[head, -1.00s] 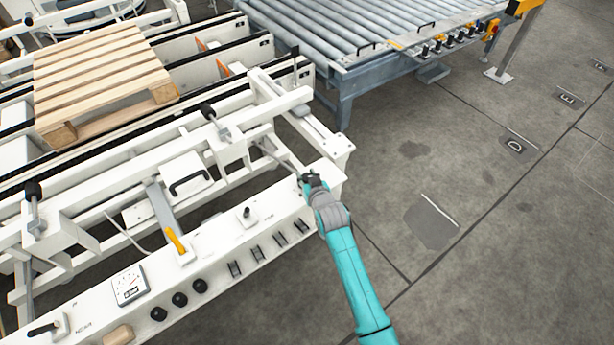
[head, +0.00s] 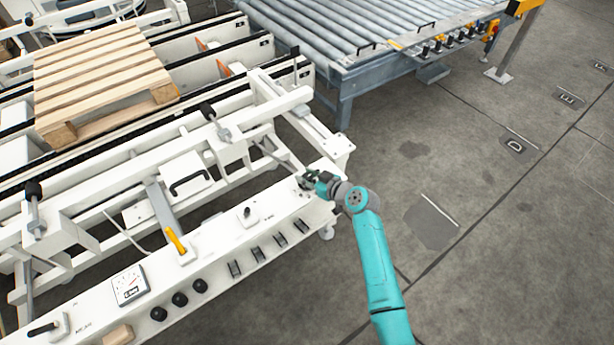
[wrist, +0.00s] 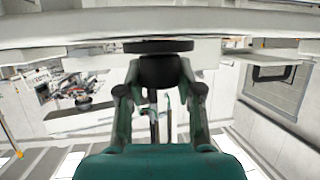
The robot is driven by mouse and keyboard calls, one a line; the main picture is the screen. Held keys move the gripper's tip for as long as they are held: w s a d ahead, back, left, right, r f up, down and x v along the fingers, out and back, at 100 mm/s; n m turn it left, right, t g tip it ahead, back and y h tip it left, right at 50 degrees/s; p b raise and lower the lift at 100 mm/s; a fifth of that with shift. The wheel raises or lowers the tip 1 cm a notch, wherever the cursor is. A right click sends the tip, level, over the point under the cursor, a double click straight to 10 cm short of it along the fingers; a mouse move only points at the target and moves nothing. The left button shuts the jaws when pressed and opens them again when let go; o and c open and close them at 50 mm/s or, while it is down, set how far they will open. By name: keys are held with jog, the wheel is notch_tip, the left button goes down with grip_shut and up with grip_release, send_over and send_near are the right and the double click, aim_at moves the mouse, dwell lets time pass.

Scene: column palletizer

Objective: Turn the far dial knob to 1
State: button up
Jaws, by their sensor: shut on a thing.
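The far dial knob is at the far right end of the white control panel (head: 215,235). In the head view it is mostly hidden by my gripper (head: 307,182). In the wrist view a dark round knob (wrist: 160,71) with a wider black disc (wrist: 158,46) sits between my two fingers. My gripper (wrist: 160,88) is shut on this knob, one finger on each side. The dial's marks and the knob's pointer are hidden, so its setting cannot be read.
Along the panel are a switch (head: 247,212), a yellow-handled lever (head: 177,240), black round buttons (head: 180,299), a gauge (head: 130,285) and a near dial (head: 43,329). A white rail frame (head: 250,120) rises behind. Open floor (head: 470,270) lies to the right.

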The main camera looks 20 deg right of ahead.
jog(key=shift+n+g+y, duration=0.4)
jog(key=shift+n+y, duration=0.1)
jog(key=o, duration=1.2)
jog(key=shift+c, duration=0.2)
jog(key=v, duration=1.2)
